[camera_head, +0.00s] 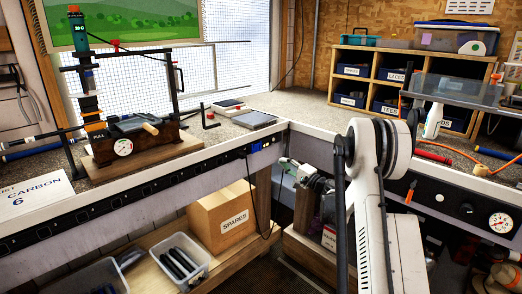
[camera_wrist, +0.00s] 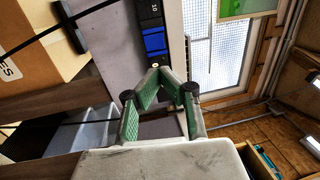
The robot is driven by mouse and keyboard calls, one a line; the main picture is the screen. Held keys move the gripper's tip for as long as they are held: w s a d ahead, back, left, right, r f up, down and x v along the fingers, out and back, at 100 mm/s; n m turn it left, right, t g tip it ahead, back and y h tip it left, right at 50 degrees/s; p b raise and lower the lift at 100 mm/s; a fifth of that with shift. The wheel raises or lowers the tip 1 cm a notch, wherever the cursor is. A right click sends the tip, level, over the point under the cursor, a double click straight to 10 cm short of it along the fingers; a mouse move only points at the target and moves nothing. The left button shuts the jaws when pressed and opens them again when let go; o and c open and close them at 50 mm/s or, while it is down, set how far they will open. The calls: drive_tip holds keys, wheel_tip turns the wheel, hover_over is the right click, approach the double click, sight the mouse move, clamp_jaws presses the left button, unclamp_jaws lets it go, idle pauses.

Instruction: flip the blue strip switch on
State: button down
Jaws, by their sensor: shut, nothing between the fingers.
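The blue strip switch (camera_wrist: 154,43) shows in the wrist view as blue rocker parts on a black strip, just beyond the fingertips. In the head view the blue part (camera_head: 256,147) is small, near the right end of the strip on the bench's front edge. I cannot tell whether it is on or off. My gripper (camera_wrist: 160,76) has its green-padded fingers together at the tips, with nothing between them. The tips appear close to the strip's end; contact cannot be told. In the head view my gripper (camera_head: 288,164) is right of the switch.
The black power strip (camera_head: 150,188) runs along the left bench's front. Below stand a spares box (camera_head: 224,215) and a plastic bin (camera_head: 180,264). A dark cable hangs near the switch. A regrip press (camera_head: 130,145) and a scale (camera_head: 250,120) sit on the bench.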

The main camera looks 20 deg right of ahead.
sight(257, 145)
drive_tip(key=b+x, duration=0.2)
drive_tip(key=x, duration=1.2)
drive_tip(key=shift+f, duration=0.15)
